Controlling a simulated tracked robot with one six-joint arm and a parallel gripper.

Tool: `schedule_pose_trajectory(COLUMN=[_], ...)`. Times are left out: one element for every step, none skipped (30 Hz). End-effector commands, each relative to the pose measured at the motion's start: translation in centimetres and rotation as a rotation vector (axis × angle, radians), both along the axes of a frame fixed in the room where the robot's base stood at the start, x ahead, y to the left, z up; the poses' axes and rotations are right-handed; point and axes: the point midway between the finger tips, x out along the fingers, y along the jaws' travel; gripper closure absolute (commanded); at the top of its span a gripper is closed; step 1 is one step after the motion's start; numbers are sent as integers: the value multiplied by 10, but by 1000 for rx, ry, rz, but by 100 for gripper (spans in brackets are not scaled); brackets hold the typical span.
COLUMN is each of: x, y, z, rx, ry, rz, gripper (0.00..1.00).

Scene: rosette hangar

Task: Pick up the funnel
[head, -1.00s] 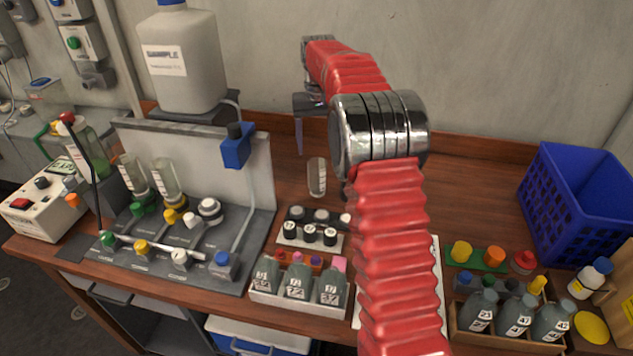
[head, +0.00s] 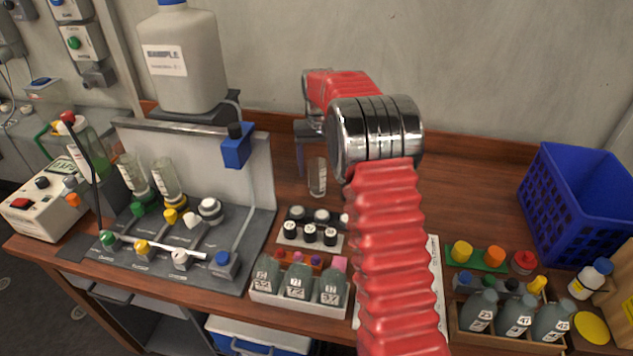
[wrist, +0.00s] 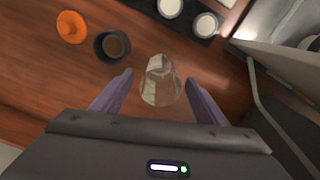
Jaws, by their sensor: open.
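A clear, see-through piece that tapers toward one end, which I take to be the funnel, stands on the wooden bench in the head view (head: 317,179). It also shows in the wrist view (wrist: 160,88), between my fingers with a gap on both sides. My gripper (wrist: 160,76) is open and empty, with its two purple fingers spread around the clear piece in that picture. In the head view one purple finger hangs behind and left of the piece; the rest of the gripper is hidden by my arm. I cannot tell the exact height of the fingertips.
A dark cup (wrist: 112,45) and an orange round piece (wrist: 72,27) stand close by in the wrist view. A rack of small vials (head: 310,235) is in front, and the grey valve panel (head: 255,170) is to the left. A blue basket (head: 570,215) stands far right.

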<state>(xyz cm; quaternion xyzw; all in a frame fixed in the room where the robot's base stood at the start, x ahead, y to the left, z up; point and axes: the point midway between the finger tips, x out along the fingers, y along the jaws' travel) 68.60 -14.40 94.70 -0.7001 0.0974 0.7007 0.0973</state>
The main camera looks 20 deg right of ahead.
Motion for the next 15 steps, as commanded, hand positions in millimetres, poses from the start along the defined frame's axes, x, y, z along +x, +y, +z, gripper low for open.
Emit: schedule_pose_trajectory(x=[0,0,0,0,0,0,0,0,0,0,0,0,0,0,0], y=[0,0,0,0,0,0,0,0,0,0,0,0,0,0,0], z=[-4,-6,-7,-7,-7,-7,-7,-7,-7,-7,-7,-7,-8,-9,-12], rx=[0,0,0,0,0,0,0,0,0,0,0,0,0,0,0], ry=[0,0,0,0,0,0,0,0,0,0,0,0,0,0,1], rz=[0,0,0,0,0,0,0,0,-1,0,-1,-1,-1,-1,-1], gripper=[33,33,33,33,33,33,33,33,33,33,33,33,33,33,33])
